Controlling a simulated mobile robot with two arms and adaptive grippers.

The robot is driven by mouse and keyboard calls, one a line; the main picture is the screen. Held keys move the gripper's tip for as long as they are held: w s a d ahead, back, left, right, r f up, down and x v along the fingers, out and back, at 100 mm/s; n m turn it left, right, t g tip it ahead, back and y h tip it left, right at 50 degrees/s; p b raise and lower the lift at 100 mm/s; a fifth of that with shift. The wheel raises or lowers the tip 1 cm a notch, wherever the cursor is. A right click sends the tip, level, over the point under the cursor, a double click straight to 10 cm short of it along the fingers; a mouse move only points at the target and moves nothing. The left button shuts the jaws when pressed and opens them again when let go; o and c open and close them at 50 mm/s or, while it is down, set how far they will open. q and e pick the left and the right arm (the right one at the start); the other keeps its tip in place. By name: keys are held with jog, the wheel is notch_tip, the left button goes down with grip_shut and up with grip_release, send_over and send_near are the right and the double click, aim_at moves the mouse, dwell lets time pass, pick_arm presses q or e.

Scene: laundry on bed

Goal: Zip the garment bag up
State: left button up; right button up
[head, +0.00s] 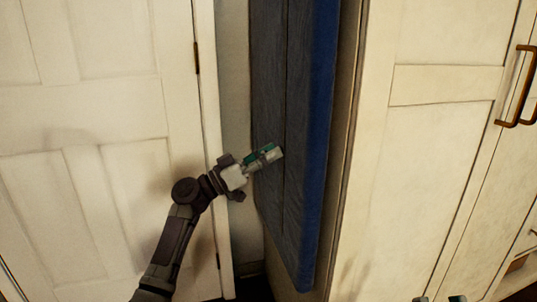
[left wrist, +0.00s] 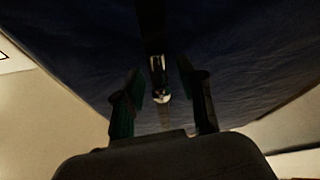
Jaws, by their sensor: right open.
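The dark blue garment bag (head: 300,130) hangs upright, with a brighter blue side edge and a long seam down its front. My left gripper (head: 270,153) is at the lower front of the bag, near its left edge. In the left wrist view the two fingers stand apart, with a shiny metal zipper pull (left wrist: 159,78) visible between them. The pull hangs at a dark strip running along the bag (left wrist: 235,70); I cannot tell whether the fingers touch it. Only the tips of my right gripper (head: 440,299) show at the bottom edge, well right of the bag.
A white panelled door (head: 95,120) with a frame stands left of the bag. A cream cabinet (head: 440,150) with a brass handle (head: 520,85) stands close on the right. A narrow gap of wall lies behind the bag.

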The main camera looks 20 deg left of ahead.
pick_arm(q)
grip_shut()
dwell(0.4)
